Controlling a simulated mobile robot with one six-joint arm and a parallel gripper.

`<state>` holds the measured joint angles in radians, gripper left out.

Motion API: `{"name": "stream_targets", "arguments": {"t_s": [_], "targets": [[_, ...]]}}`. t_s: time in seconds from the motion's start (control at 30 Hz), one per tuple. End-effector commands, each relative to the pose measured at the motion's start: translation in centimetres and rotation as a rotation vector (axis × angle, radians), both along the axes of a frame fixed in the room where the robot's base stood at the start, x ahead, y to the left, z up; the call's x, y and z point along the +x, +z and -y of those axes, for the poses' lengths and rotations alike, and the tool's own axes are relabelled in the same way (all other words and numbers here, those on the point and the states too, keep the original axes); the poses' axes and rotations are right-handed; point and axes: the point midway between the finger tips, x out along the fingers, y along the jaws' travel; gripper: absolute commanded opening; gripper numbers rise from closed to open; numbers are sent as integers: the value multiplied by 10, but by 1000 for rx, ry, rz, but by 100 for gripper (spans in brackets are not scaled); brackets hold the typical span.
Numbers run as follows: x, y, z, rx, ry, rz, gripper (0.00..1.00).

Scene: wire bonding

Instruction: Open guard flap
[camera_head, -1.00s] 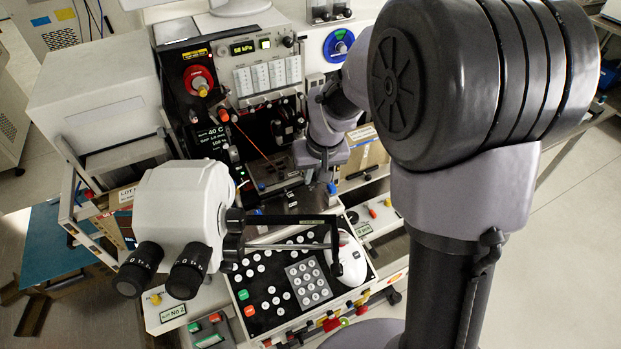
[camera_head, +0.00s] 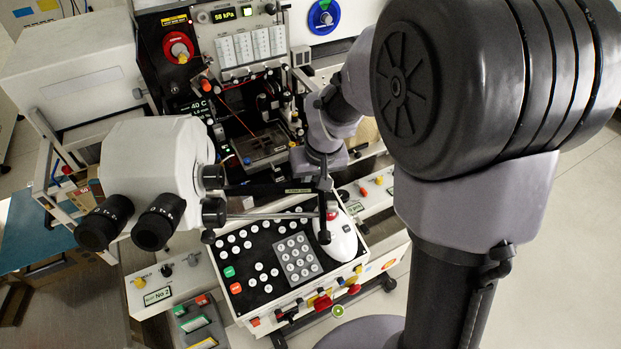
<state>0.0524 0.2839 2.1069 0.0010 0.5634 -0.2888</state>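I cannot single out the guard flap with certainty. A black bar (camera_head: 262,189) with a small label runs right from beside the white microscope (camera_head: 155,165), above the button panel. A thin silver rod (camera_head: 268,215) runs just below it. My gripper (camera_head: 325,182) hangs from my grey wrist at the right end of this bar, pointing down. It overlaps the bar's end in the picture, and I cannot tell whether they touch. Its fingers are too small and dark to tell open from shut.
The button panel (camera_head: 262,277) with a white mouse-shaped device (camera_head: 343,238) lies below. A dark work area with a metal stage (camera_head: 262,148) is behind the bar. A tall machine with a red knob (camera_head: 178,47) stands at the back. Clear floor (camera_head: 560,250) shows at the right.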

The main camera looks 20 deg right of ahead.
Motion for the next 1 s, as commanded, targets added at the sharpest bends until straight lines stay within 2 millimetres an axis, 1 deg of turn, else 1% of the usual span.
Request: {"name": "stream_targets", "arguments": {"t_s": [0.1,0.6,0.63,0.7,0.73,1.0], "targets": [[-2,-4,1,0,-2,-4,0],[-2,-5,1,0,-2,-3,0],[-2,-5,1,0,-2,-3,18],[-2,-5,1,0,-2,-3,31],[-1,-5,1,0,-2,-3,36],[-1,-4,1,0,-1,-1,36]]}}
